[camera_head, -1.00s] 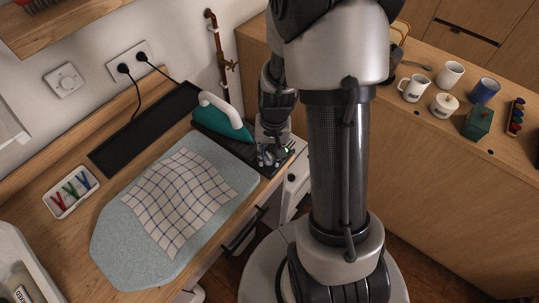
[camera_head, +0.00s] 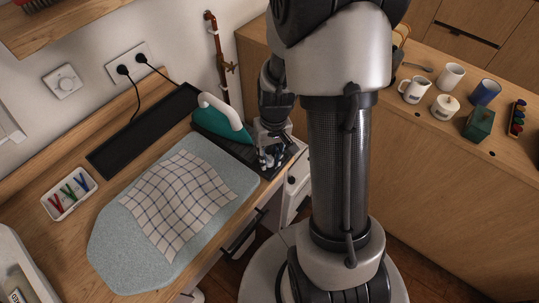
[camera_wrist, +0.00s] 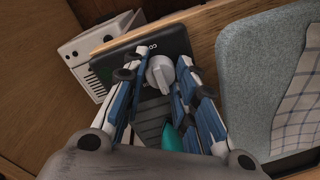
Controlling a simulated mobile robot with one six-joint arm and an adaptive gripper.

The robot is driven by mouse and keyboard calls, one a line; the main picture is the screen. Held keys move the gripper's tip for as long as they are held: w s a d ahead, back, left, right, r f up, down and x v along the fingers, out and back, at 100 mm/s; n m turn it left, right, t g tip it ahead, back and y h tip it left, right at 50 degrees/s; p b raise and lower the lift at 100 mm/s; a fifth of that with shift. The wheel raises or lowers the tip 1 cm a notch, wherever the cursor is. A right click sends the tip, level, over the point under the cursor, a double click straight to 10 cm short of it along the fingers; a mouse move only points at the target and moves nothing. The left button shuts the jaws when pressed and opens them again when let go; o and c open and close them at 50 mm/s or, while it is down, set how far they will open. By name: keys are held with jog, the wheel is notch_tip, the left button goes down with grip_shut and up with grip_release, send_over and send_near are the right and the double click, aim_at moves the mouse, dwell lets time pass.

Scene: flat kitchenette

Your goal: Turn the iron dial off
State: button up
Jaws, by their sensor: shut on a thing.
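The iron dial is a light grey knob (camera_wrist: 160,74) on a dark base plate (camera_wrist: 172,42), in the wrist view. My gripper (camera_wrist: 158,75) has its blue-and-white fingers on both sides of the knob and is shut on it. White marks show on the plate beside the knob. In the head view my gripper (camera_head: 268,156) is down at the front end of the plate, and the knob is hidden behind the fingers. The teal iron (camera_head: 215,123) with a white handle rests on the plate, just left of my gripper. A bit of teal (camera_wrist: 169,138) shows between the fingers in the wrist view.
A blue-grey ironing pad (camera_head: 120,250) with a checked cloth (camera_head: 180,200) lies left of the plate. A copper pipe with a valve (camera_head: 221,60) stands behind the iron. Mugs, a jar and a green box (camera_head: 478,123) stand on the right counter.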

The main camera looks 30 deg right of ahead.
aim_at(272, 158)
jog(key=o, duration=1.1)
jog(key=r, duration=1.2)
jog(key=shift+s+d, duration=0.1)
jog(key=shift+d, duration=0.3)
jog(key=s+a+r+n+t, duration=0.1)
jog(key=s+a+r, duration=0.3)
jog(key=s+a+r+t, duration=0.2)
jog(key=s+a+r, duration=0.1)
jog(key=s+r, duration=0.1)
jog(key=s+a+r+n+t, duration=0.1)
jog(key=s+a+r, duration=0.3)
jog(key=s, duration=0.1)
jog(key=shift+s+a+n+h, duration=0.15)
jog(key=shift+a+n+h, duration=0.15)
jog(key=shift+h, duration=0.1)
